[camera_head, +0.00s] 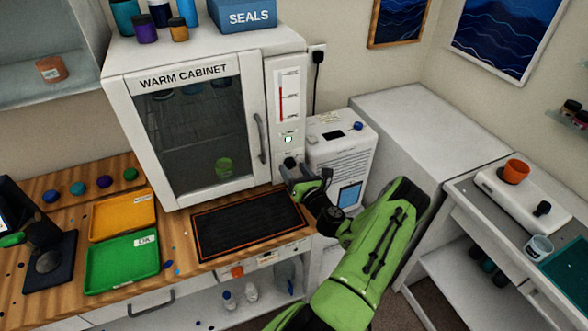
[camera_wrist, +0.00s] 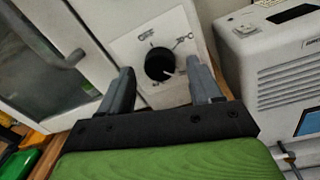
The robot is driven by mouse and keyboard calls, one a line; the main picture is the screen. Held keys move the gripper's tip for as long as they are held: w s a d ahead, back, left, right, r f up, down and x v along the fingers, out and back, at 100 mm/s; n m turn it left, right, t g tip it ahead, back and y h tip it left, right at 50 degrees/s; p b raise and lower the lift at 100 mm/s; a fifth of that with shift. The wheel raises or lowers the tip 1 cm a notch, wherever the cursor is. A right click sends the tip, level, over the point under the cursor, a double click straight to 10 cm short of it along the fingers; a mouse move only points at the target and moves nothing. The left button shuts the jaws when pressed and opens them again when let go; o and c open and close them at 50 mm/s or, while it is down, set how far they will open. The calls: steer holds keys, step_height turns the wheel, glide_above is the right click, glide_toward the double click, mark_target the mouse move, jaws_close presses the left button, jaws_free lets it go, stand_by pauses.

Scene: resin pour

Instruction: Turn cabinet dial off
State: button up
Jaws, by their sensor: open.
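The warm cabinet (camera_head: 187,122) stands on the wooden bench with its glass door shut. Its black dial (camera_wrist: 159,62) shows in the wrist view on a pale plate with printed marks; its white pointer line aims down and to the right, away from the "OFF" mark at upper left. In the head view the dial (camera_head: 290,162) is partly hidden by my gripper. My gripper (camera_wrist: 163,82) is open, with one finger on each side of the dial. I cannot tell whether the fingers touch it. A small lit indicator (camera_head: 288,139) sits above the dial on the panel.
The cabinet door handle (camera_head: 261,138) stands out left of the dial. A white machine (camera_head: 341,150) is close on the right. A black mat (camera_head: 248,223) lies in front, with yellow (camera_head: 123,214) and green (camera_head: 122,262) trays to its left.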

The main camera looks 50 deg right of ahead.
steer(key=shift+w+d, duration=0.15)
steer(key=shift+w, duration=0.15)
steer(key=shift+c, duration=0.3)
steer(key=c, duration=1)
